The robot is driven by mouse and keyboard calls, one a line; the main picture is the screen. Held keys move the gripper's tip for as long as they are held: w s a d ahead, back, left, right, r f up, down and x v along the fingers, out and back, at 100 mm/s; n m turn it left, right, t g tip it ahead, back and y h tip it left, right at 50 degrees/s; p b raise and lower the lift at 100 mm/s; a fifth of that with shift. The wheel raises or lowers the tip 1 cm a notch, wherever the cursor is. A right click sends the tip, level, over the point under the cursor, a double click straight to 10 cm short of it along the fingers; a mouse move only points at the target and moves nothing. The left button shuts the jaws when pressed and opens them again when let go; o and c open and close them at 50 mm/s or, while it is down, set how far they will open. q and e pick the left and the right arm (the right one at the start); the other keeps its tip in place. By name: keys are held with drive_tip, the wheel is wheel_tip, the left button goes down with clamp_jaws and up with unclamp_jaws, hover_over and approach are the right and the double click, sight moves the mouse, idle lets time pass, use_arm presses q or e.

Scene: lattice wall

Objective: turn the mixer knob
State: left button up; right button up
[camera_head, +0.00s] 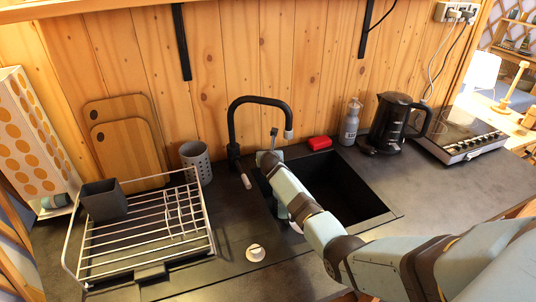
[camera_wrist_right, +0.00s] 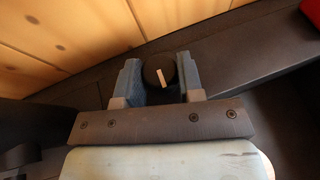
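A round black knob (camera_wrist_right: 160,72) with a pale line across its face shows in the right wrist view. It lies between the two blue-grey fingers of my right gripper (camera_wrist_right: 161,80), which stand apart on either side of it. I cannot tell whether either finger touches it. In the head view my right gripper (camera_head: 268,157) is at the back left edge of the sink, close to the black tap (camera_head: 234,130). The tap's arched spout passes above it. The gripper and arm hide part of that edge. My left gripper is not in view.
The dark sink (camera_head: 345,190) lies right of my forearm. A red item (camera_head: 320,142), a grey bottle (camera_head: 350,122) and a black kettle (camera_head: 391,120) stand behind it. A dish rack (camera_head: 146,232) and a perforated cup (camera_head: 196,160) are at left.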

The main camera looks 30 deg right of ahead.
drive_tip(key=shift+r+y+p, duration=0.2)
drive_tip(key=shift+y+p, duration=0.1)
drive_tip(key=shift+p, duration=0.35)
drive_tip(key=n+y+p, duration=0.1)
drive_tip(key=p, duration=0.1)
drive_tip(key=n+p, duration=0.1)
drive_tip(key=p, duration=0.1)
drive_tip(key=n+t+y+p, duration=0.1)
drive_tip(key=p, duration=0.1)
drive_tip(key=shift+s+d+r+y, duration=0.1)
drive_tip(key=shift+d+r+y, duration=0.05)
drive_tip(key=shift+d+y, duration=0.15)
drive_tip(key=shift+n+y+p, duration=0.4)
drive_tip(key=shift+p, duration=0.15)
drive_tip(key=shift+f+n+t+y, duration=0.25)
drive_tip(key=shift+n+t+y, duration=0.05)
drive_tip(key=shift+y, duration=0.2)
drive_tip(key=shift+f+n+y, duration=0.1)
drive_tip(key=shift+n+y, duration=0.2)
drive_tip(key=shift+f+n+y+b, duration=0.15)
drive_tip(key=shift+n+y+b, duration=0.3)
drive_tip(key=shift+n+y, duration=0.65)
drive_tip(key=shift+n+y+b, duration=0.55)
drive_tip(key=shift+n+y, duration=0.05)
drive_tip(key=shift+y, duration=0.3)
drive_tip(key=shift+n+y, duration=0.3)
